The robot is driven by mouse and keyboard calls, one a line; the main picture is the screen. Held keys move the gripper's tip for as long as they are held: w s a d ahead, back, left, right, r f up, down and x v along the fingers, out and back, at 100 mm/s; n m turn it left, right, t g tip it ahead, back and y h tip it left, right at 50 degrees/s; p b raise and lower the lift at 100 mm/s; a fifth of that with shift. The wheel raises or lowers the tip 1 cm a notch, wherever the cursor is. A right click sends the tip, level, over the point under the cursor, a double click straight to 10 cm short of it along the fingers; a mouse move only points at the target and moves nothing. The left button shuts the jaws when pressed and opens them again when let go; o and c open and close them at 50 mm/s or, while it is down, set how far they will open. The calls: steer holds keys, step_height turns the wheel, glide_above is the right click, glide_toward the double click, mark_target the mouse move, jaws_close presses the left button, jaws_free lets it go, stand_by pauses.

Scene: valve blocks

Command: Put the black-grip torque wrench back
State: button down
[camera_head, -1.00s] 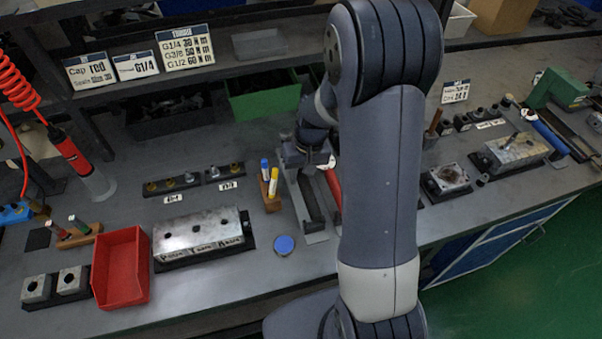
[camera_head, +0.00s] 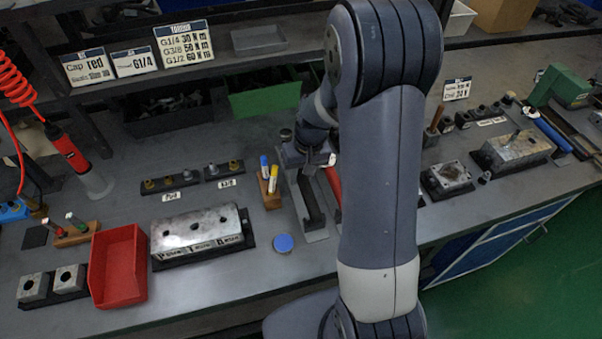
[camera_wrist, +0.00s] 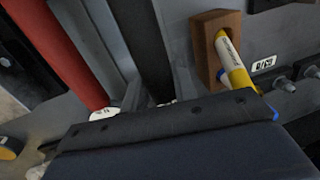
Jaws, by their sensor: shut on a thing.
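My gripper (camera_head: 307,160) is at the upper end of the grey wrench cradle (camera_head: 317,238), left of my forearm. It is shut on the black-grip torque wrench (camera_head: 312,200), whose dark grip runs down from it over the cradle. I cannot tell whether the wrench touches the cradle. In the wrist view the dark grip (camera_wrist: 150,40) runs up from my gripper, and the contact at the fingertips is hidden by the gripper body. A red-grip wrench (camera_head: 333,182) lies just to the right, partly behind my arm; it also shows in the wrist view (camera_wrist: 60,50).
A wooden pen holder (camera_head: 270,190) with blue- and yellow-capped markers stands close on the left. A blue round cap (camera_head: 283,243) lies nearby. A metal valve block (camera_head: 200,235) and red bin (camera_head: 120,265) are further left.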

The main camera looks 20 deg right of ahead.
steer(key=shift+f+b, duration=1.05)
steer(key=shift+f, duration=0.25)
steer(key=c, duration=1.1)
jaws_free()
steer(key=shift+o, duration=0.2)
step_height(320, 180, up, 11)
steer(key=d, duration=0.1)
steer(key=shift+d+f, duration=0.15)
steer(key=shift+d, duration=0.2)
steer(key=shift+s+f, duration=0.1)
steer(key=f, duration=0.3)
steer(key=a+f, duration=0.1)
steer(key=f, duration=0.6)
steer(key=shift+a+f, duration=0.4)
steer(key=shift+r+p, duration=0.35)
steer(key=shift+r, duration=0.15)
